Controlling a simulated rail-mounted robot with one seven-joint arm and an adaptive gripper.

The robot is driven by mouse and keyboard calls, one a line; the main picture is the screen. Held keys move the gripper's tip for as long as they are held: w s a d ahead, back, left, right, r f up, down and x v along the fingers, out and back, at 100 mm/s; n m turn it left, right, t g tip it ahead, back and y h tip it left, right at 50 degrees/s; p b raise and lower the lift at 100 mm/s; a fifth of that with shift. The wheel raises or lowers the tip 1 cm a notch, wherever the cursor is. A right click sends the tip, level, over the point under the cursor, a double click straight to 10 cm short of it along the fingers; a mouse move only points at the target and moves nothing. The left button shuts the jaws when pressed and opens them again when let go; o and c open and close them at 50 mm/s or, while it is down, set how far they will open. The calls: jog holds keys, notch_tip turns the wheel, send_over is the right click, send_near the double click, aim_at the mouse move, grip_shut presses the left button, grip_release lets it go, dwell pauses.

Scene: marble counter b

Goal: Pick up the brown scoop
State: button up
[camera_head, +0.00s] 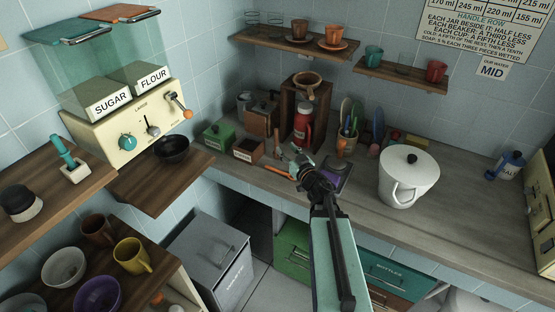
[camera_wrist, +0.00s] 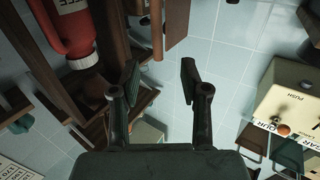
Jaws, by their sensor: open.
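My gripper (camera_head: 300,158) is over the counter, in front of the red bottle in its wooden stand. In the wrist view its two fingers (camera_wrist: 160,80) are apart with nothing between them. A thin brown upright piece (camera_head: 277,144) stands just left of my gripper, and an orange-brown handle (camera_head: 278,170) lies in front of it beside a small labelled box. Either may be the brown scoop; I cannot tell which. In the wrist view a narrow brown bar (camera_wrist: 158,28) shows beyond the fingertips, apart from them.
The red bottle (camera_head: 303,122), wooden box (camera_head: 262,116), green box (camera_head: 217,134) and labelled box (camera_head: 248,150) crowd the back corner. Counter right of the pot is mostly clear.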

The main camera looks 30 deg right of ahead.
aim_at(277, 137)
jog(key=w+p, duration=0.1)
jog(key=w, duration=0.3)
jog(key=shift+w, duration=0.35)
jog(key=shift+w+d+f+p, duration=0.1)
jog(key=shift+w+p, duration=0.9)
jog(key=shift+w, duration=1.55)
grip_shut()
